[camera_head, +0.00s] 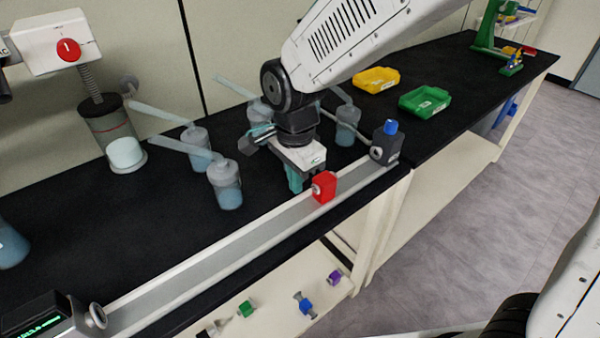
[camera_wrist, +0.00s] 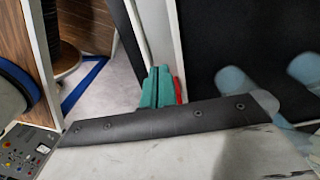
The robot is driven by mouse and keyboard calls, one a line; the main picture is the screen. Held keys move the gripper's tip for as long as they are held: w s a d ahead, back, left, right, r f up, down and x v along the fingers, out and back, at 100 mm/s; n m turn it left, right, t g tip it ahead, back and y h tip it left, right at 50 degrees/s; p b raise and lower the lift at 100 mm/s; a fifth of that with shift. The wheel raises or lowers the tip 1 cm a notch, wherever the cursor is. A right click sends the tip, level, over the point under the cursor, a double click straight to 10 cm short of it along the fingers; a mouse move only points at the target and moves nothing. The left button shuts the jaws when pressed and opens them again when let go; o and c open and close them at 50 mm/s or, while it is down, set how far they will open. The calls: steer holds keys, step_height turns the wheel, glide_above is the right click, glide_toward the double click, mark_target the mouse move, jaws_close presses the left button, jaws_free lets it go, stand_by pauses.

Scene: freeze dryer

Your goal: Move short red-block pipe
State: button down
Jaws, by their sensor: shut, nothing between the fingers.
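A red block (camera_head: 325,186) with a small round grey fitting on its left side sits at the rail (camera_head: 245,235) near the bench's front edge. A sliver of red (camera_wrist: 178,90) also shows in the wrist view, just right of and behind the fingers. My gripper (camera_head: 295,182) points down beside the block, on its left in the head view. Its teal fingers (camera_wrist: 156,88) are together with nothing between them. I cannot tell whether they touch the block. No separate pipe on the block can be made out.
A dark block with a blue knob (camera_head: 387,142) stands at the rail's right end. Several blue-liquid flasks (camera_head: 225,185) stand behind the rail. Yellow (camera_head: 376,80) and green (camera_head: 425,101) trays lie further right. Coloured valves, one green (camera_head: 246,309), lie on the lower shelf.

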mark_target(324, 187)
step_height(324, 187, down, 6)
steer(key=d, duration=0.1)
steer(key=w, duration=0.1)
steer(key=d, duration=0.1)
steer(key=shift+w+d+f, duration=0.25)
steer(key=shift+w+d, duration=0.1)
steer(key=shift+w, duration=0.05)
steer(key=shift+w+d, duration=0.25)
steer(key=shift+d, duration=0.1)
